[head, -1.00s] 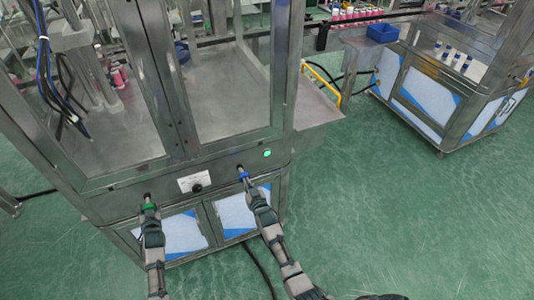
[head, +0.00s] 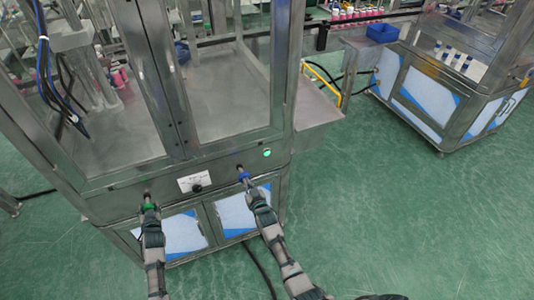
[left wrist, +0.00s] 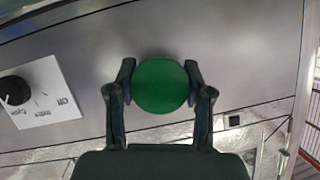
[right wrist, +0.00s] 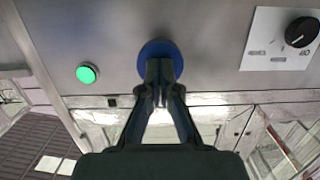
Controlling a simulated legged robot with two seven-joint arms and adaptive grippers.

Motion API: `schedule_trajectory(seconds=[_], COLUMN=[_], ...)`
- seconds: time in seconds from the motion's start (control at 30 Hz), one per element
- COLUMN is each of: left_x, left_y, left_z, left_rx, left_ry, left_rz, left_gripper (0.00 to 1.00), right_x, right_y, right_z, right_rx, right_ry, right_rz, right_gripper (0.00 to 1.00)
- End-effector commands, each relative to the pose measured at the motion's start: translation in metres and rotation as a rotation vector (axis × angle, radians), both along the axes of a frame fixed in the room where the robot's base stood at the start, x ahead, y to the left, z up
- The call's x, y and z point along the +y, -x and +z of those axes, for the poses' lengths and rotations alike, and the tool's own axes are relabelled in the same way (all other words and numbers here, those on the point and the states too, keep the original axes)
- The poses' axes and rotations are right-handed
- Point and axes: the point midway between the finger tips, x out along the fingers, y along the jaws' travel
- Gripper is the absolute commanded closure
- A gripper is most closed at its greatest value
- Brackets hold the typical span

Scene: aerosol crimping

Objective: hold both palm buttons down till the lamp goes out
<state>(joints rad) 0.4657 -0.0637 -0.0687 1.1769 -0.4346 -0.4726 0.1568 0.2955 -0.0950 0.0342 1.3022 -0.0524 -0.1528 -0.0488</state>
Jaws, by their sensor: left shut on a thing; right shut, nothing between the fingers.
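The green palm button (left wrist: 161,86) sits on the steel front panel; my left gripper (left wrist: 160,82) is shut on it, with one finger at each side. In the head view the left gripper (head: 149,205) is at the left of the panel. The blue palm button (right wrist: 160,56) is on the same panel, further right in the head view. My right gripper (right wrist: 160,75) is shut and empty, its fingertips in front of the blue button and covering its lower middle; they look to touch it. The round lamp (head: 267,152) is lit green, also in the right wrist view (right wrist: 87,73).
A black knob on a white label plate (head: 195,183) sits between the two buttons. The steel machine cabinet (head: 118,201) stands on the green floor.

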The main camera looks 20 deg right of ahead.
Motion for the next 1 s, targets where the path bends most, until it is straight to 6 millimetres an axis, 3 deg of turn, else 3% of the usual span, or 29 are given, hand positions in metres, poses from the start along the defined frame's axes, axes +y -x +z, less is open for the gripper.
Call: schedule_trajectory(seconds=[0.03,0.57,1.0], left_x=[0.000,0.000,0.000], left_y=[-0.004,-0.004,-0.001], left_z=[0.011,0.011,0.009], left_rx=[-0.021,-0.021,-0.016], left_ry=[0.000,0.000,0.000], left_rz=[-0.002,-0.002,-0.001], left_gripper=[0.84,0.84,0.84], right_x=[0.001,0.001,0.000], right_y=[-0.003,-0.002,0.044], right_z=[0.007,0.007,0.004], right_rx=[-0.012,-0.011,-0.007], right_ry=[0.000,0.000,0.000], right_rz=[0.001,0.001,0.001], right_gripper=[1.00,1.00,1.00])
